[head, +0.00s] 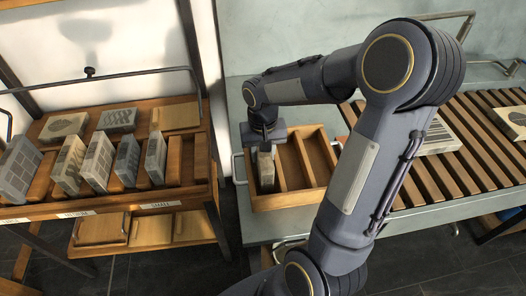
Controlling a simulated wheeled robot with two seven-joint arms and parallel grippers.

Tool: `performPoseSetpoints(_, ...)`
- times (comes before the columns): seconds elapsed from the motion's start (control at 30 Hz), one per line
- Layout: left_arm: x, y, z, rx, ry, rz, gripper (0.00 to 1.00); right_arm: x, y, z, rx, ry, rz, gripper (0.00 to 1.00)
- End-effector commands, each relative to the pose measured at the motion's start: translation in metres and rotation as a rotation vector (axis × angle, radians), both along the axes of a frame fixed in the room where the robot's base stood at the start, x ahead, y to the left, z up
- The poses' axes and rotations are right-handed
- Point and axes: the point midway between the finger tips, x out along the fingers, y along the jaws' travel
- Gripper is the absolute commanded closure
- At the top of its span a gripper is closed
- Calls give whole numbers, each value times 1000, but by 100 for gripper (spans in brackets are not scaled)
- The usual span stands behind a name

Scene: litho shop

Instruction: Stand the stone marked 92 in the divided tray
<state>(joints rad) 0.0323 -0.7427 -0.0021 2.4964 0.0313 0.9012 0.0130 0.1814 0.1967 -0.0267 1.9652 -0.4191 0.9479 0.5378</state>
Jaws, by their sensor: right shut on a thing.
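The divided tray (300,198) is a wooden box with several upright dividers, standing on the grey-green bench. My right gripper (265,146) points down over the tray's left end, shut on a stone (266,168). The stone is a narrow beige and grey slab, held upright with its lower part inside the leftmost compartment. I cannot tell whether it touches the tray floor, and no number on it is readable. The other compartments that show look empty. My right arm hides the tray's right edge. My left gripper is not in view.
A wooden rack (185,190) at the left holds several upright patterned stones (97,164), with more lying flat behind. A slatted wooden board (462,165) on the bench (237,93) carries flat patterned stones at the right. A dark gap separates rack and bench.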

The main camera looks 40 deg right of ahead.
Motion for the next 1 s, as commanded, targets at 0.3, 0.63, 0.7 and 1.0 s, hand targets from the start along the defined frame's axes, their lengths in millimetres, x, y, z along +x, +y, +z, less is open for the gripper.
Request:
performPoseSetpoints(0.3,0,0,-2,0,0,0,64,1,0,-1,0,-4,0,54)
performPoseSetpoints(0.63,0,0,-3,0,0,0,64,-1,0,-4,0,4,0,43)
performPoseSetpoints(0.7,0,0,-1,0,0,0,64,-1,0,-2,1,3,0,43)
performPoseSetpoints(1.0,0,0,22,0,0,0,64,0,0,26,0,0,0,43)
